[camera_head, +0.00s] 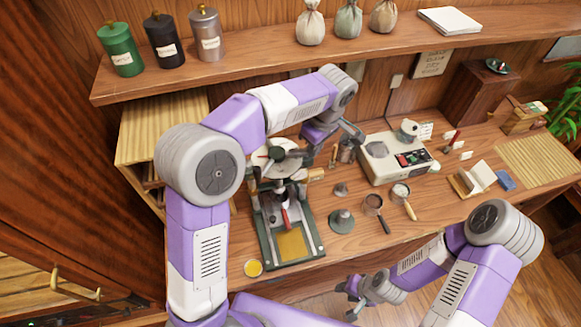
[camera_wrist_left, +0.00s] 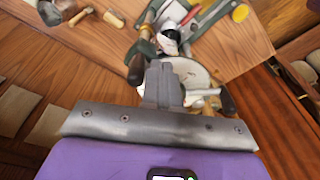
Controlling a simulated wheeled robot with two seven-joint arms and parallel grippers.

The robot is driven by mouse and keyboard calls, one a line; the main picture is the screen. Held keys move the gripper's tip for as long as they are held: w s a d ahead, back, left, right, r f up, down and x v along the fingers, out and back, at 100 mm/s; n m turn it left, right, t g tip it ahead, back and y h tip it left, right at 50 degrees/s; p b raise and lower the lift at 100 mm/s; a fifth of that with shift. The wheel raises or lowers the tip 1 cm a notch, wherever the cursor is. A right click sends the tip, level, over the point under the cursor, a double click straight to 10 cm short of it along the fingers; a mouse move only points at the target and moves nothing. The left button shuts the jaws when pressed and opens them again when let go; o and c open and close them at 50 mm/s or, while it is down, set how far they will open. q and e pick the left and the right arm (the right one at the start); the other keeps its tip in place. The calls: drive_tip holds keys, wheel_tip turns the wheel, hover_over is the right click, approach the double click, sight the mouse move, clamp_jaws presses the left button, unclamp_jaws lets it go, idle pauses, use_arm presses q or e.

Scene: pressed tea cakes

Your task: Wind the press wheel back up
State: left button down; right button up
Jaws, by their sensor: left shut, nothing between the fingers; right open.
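The press (camera_head: 290,215) stands on the bench, with a green-edged base and a red-handled part at its middle. Its pale round wheel (camera_head: 279,163) is on top, with dark knobs at the rim. My left gripper (camera_head: 300,151) reaches over from behind and is at the wheel's right side. In the left wrist view its closed fingers (camera_wrist_left: 163,85) lie over the pale wheel (camera_wrist_left: 203,78), between two dark knobs, holding nothing. I cannot tell whether they touch it. My right gripper (camera_head: 352,287) is open and empty, low at the bench's front edge.
A white machine (camera_head: 396,158) stands right of the press. A tamper-like piece (camera_head: 341,221) and handled scoops (camera_head: 374,204) lie between. A yellow dish (camera_head: 252,268) sits at the press's front left. A shelf (camera_head: 250,72) with canisters and sacks runs behind.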

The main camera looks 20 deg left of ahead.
use_arm(q)
wheel_tip(320, 180, up, 5)
drive_tip(key=p, duration=0.3)
drive_tip(key=shift+a+p, duration=0.1)
drive_tip(key=shift+p, duration=0.25)
drive_tip(key=shift+a, duration=0.1)
drive_tip(key=s+a+r+h, duration=0.15)
drive_tip(key=s+a, duration=0.25)
drive_tip(key=a, duration=0.4)
drive_tip(key=s+a+r, duration=0.2)
drive_tip(key=s+a, duration=0.2)
drive_tip(key=a, duration=0.5)
wheel_tip(320, 180, down, 6)
drive_tip(key=b, duration=0.5)
drive_tip(key=shift+w+d+f+g, duration=0.15)
drive_tip(key=shift+d+f+g, duration=0.05)
drive_tip(key=shift+g, duration=0.2)
drive_tip(key=shift+f, duration=0.1)
idle(0.3)
